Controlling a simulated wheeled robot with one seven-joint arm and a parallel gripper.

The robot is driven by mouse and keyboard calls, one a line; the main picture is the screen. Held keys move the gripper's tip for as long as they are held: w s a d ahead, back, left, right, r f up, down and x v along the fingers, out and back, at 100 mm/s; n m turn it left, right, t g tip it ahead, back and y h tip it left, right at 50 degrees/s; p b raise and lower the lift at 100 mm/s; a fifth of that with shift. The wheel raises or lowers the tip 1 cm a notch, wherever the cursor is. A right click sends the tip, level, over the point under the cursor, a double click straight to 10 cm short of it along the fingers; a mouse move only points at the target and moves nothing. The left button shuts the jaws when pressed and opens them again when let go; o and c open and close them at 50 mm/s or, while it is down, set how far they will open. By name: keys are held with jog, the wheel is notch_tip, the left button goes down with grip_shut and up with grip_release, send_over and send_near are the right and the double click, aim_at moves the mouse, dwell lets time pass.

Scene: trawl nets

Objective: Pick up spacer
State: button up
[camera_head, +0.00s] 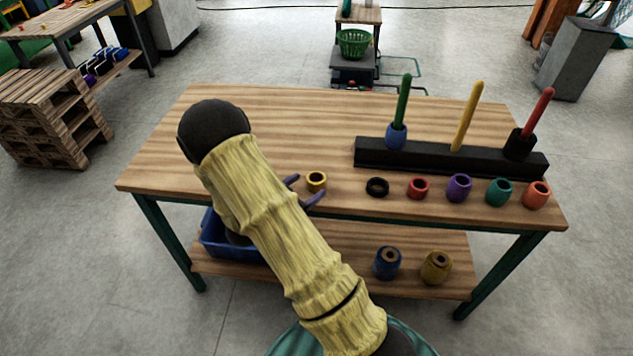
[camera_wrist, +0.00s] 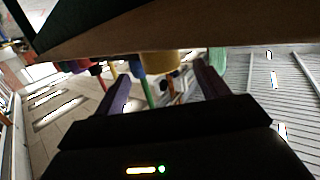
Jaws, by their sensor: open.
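A yellow spacer (camera_head: 317,181) stands upright near the front edge of the wooden table. My gripper (camera_head: 303,189) is open, its purple fingers reaching toward that spacer from the left. In the wrist view, which looks upside down, the yellow spacer (camera_wrist: 158,61) shows between and beyond the two fingers (camera_wrist: 162,75). I cannot tell whether either finger touches it. To its right stand a black spacer (camera_head: 377,188), a red spacer (camera_head: 418,188), a purple spacer (camera_head: 459,187), a teal spacer (camera_head: 499,192) and an orange spacer (camera_head: 537,195). The task does not name a colour.
A black rack (camera_head: 450,163) holds green, yellow and red pegs; a blue spacer (camera_head: 396,137) is on the green peg, a black one (camera_head: 519,146) on the red. The lower shelf (camera_head: 340,279) bears a blue bin (camera_head: 213,238), a blue spacer (camera_head: 388,263) and an olive spacer (camera_head: 436,268).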

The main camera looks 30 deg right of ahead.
aim_at(310, 183)
jog(key=x, duration=0.5)
jog(key=shift+w+r, duration=0.15)
jog(key=shift+r, duration=0.05)
jog(key=shift+c, duration=0.4)
jog(key=c, duration=1)
